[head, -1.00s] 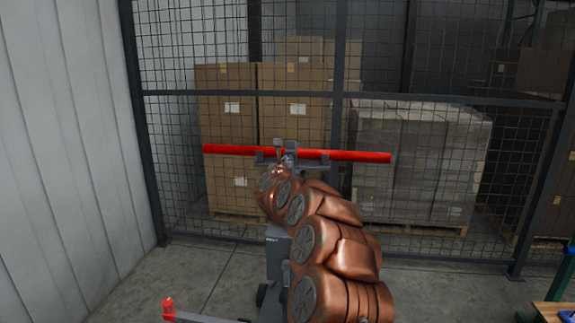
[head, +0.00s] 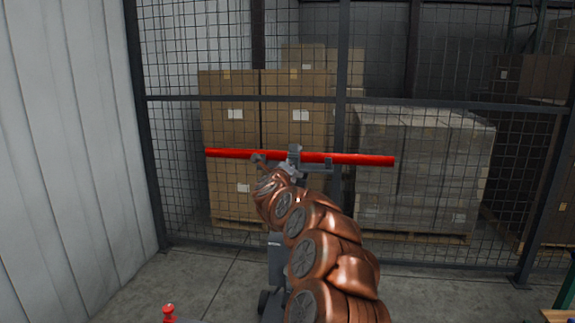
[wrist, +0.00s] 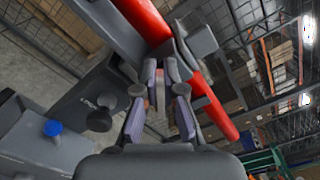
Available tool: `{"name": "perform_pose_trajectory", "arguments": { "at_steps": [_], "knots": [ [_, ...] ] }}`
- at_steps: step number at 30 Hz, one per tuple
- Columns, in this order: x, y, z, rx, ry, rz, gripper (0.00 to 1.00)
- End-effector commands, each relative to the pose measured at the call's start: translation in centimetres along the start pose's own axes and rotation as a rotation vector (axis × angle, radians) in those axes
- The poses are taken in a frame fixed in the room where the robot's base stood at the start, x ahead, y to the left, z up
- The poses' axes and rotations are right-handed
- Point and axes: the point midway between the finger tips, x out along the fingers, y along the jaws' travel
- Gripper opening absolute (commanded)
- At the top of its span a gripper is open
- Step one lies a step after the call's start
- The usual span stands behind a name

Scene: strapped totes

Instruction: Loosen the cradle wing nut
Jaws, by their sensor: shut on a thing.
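A long red bar (head: 355,160) lies across the cradle (head: 325,165) on top of a grey stand in the head view. In the wrist view the red bar (wrist: 146,20) runs diagonally behind my fingers. My gripper (head: 288,168) is at the cradle, just below the middle of the bar. In the wrist view the fingers of my gripper (wrist: 160,82) are close together and shut on a small part at the cradle. The fingers largely hide this part, which I take for the wing nut; its wings cannot be made out.
A black knob (wrist: 98,120) and a blue knob (wrist: 52,128) sit on grey parts at left in the wrist view. A wire mesh fence with stacked boxes (head: 230,125) stands behind the bar. A red ball-like end (head: 169,309) shows low at left.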

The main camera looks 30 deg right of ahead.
Motion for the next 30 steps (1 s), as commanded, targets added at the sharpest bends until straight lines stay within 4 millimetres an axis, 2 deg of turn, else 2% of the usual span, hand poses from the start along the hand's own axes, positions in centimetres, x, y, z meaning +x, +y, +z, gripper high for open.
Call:
{"name": "perform_pose_trajectory", "arguments": {
  "at_steps": [30],
  "knots": [
    [0.0,1.4,-0.7,-0.968,-0.001,0.002,0.0]
  ]
}}
